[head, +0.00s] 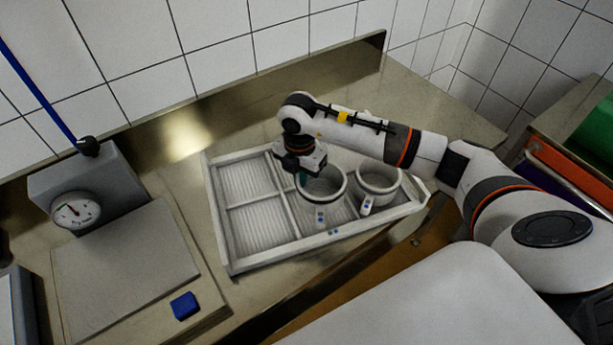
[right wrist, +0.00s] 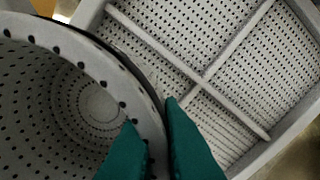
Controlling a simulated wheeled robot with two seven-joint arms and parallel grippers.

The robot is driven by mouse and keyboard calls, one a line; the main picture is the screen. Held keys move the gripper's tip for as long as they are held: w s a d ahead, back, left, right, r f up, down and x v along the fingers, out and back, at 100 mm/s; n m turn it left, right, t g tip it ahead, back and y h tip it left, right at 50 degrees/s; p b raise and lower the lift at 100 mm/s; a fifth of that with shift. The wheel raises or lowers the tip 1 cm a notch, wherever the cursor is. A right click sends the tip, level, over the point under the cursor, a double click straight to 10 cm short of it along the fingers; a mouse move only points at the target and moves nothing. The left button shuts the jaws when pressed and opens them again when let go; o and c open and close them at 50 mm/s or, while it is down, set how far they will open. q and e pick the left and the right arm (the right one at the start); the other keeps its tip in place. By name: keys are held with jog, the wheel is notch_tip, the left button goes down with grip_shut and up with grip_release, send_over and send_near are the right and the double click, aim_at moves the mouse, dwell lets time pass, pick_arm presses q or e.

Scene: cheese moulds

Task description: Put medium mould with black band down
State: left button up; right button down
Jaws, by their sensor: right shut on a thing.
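The medium mould with the black band (head: 335,213) is a pale, perforated, open-topped cup with a dark band below its rim. It stands upright at the tray's right-of-middle part. My right gripper (head: 302,180) is shut on its rim at the far left side. In the right wrist view, the teal fingers (right wrist: 150,118) straddle the wall of the mould (right wrist: 60,75), one inside and one outside. Whether its base touches the tray floor cannot be told. My left gripper is not in view.
The pale tray (head: 280,257) has dividers and a ribbed, perforated floor; its left compartments are empty. A second mould (head: 380,182) stands just right of the held one. A scale with a dial (head: 76,212) and a blue block (head: 185,305) are at left.

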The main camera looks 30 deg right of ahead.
notch_tip(320, 180, down, 4)
jog(key=shift+r+p, duration=0.1)
jog(key=shift+p, duration=0.4)
jog(key=shift+f, duration=0.3)
jog(key=shift+f, duration=0.25)
jog(key=c, duration=1.6)
grip_release()
jog(key=shift+r, duration=0.1)
jog(key=shift+o, duration=0.2)
